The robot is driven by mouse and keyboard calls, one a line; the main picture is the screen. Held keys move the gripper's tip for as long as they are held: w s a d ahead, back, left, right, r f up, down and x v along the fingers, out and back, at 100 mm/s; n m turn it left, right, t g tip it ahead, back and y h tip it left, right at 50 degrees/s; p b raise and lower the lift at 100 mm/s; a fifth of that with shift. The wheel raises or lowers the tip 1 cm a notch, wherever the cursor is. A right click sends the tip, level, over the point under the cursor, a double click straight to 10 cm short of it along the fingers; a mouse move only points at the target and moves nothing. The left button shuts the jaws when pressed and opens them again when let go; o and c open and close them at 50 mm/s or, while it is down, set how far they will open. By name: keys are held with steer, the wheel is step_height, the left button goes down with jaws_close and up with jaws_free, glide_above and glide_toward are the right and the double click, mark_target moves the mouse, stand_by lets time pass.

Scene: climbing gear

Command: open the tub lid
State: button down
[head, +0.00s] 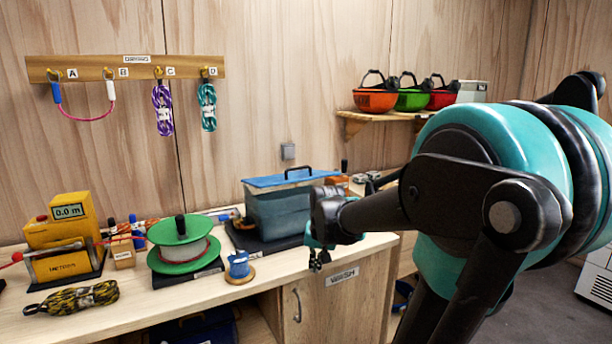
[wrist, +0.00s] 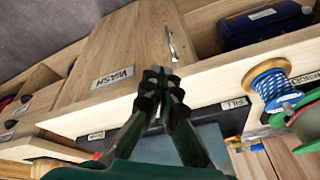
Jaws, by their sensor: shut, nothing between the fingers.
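The tub (head: 280,212) is a blue-grey, see-through box on a dark mat on the workbench. Its blue lid (head: 272,181) lies flat across the top, with a black handle (head: 298,171) standing up from it. My gripper (head: 316,262) is shut and empty. It hangs in front of the bench edge, to the right of the tub and lower than the lid, apart from both. My arm hides the tub's right end. In the wrist view my gripper (wrist: 160,76) points at the cabinet front, and a blue-grey part of the tub (wrist: 208,138) shows beside the fingers.
A blue cord spool (head: 239,267) and a green reel (head: 180,245) stand left of the tub. A yellow meter (head: 62,235) and a coiled rope (head: 72,297) are farther left. Helmets (head: 411,97) sit on a shelf. The cabinet door handle (head: 297,304) projects below the bench top.

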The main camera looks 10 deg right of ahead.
mark_target(306, 178)
steer(key=s+a+f+m+t+y, duration=0.2)
steer(key=s+a+f, duration=0.1)
steer(key=s+f, duration=0.3)
steer(key=w+a+r+m+t+y, duration=0.2)
steer(key=w+r+m+t+y, duration=0.2)
steer(key=w+r+m, duration=0.5)
steer(key=w+d+r+m+t+h, duration=0.1)
steer(key=w+d+r+m+t, duration=0.35)
steer(key=w+r+m, duration=0.4)
steer(key=w+d+r+m+t, duration=0.3)
steer(key=w+d+r+m, duration=0.35)
steer(key=m, duration=0.35)
steer(key=x, duration=1)
steer(key=shift+w+d+r, duration=0.1)
steer(key=shift+w+r, duration=0.1)
steer(key=shift+w, duration=0.15)
steer(key=shift+w+r+g+h, duration=0.15)
steer(key=shift+r+g+h, duration=0.2)
steer(key=shift+r, duration=0.3)
